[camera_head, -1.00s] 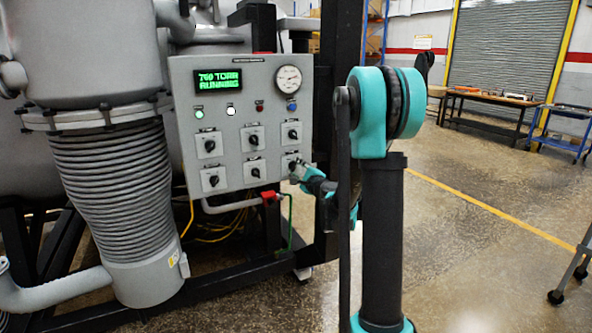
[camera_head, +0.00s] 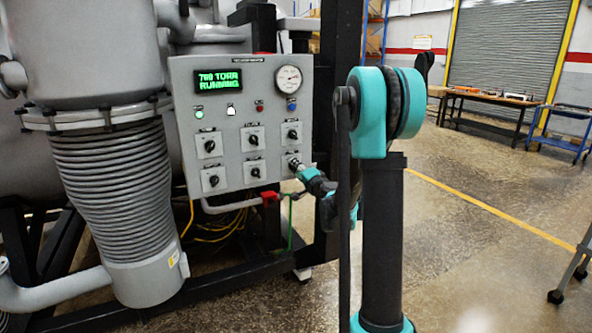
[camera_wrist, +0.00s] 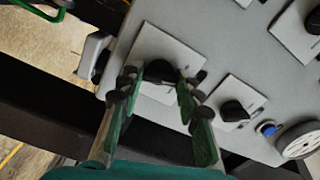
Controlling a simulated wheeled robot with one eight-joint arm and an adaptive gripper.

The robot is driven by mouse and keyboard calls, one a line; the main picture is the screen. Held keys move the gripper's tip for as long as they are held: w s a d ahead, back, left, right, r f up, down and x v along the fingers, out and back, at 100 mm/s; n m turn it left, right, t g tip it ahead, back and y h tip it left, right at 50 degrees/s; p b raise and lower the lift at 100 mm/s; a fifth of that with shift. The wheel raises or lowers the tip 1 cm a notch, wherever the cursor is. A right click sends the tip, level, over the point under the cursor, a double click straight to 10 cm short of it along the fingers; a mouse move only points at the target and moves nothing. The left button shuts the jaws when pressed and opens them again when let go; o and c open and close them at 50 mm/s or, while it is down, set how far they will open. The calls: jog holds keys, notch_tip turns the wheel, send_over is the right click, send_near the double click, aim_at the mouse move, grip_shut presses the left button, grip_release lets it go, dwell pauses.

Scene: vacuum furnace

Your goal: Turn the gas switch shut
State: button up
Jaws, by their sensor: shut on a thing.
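The grey control panel (camera_head: 232,170) carries several rotary switches with black knobs on pale plates. My gripper (camera_head: 296,166) is at the lower-right switch, and the arm hides much of it there. In the wrist view my gripper (camera_wrist: 152,88) has one fingertip on each side of this switch's black knob (camera_wrist: 160,72) and is shut on it. The switch's pale plate (camera_wrist: 150,42) shows behind the fingers. The switch above it (camera_head: 291,133) is free and also shows in the wrist view (camera_wrist: 234,111). The switch labels are too small to read.
The panel display (camera_head: 219,80) reads about 760 TORR, RUNNING. A round gauge (camera_head: 288,79) and a blue button (camera_head: 291,105) are above the switches. A red handle (camera_head: 269,197) and pipe (camera_head: 228,207) lie just below the panel. Open floor (camera_head: 470,230) is at the right.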

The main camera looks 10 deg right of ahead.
jog(key=shift+n, duration=1.2)
jog(key=o, duration=1.2)
jog(key=shift+c, duration=0.2)
jog(key=shift+s, duration=0.15)
jog(key=v, duration=1.1)
jog(key=shift+s, duration=0.35)
jog(key=shift+d, duration=0.1)
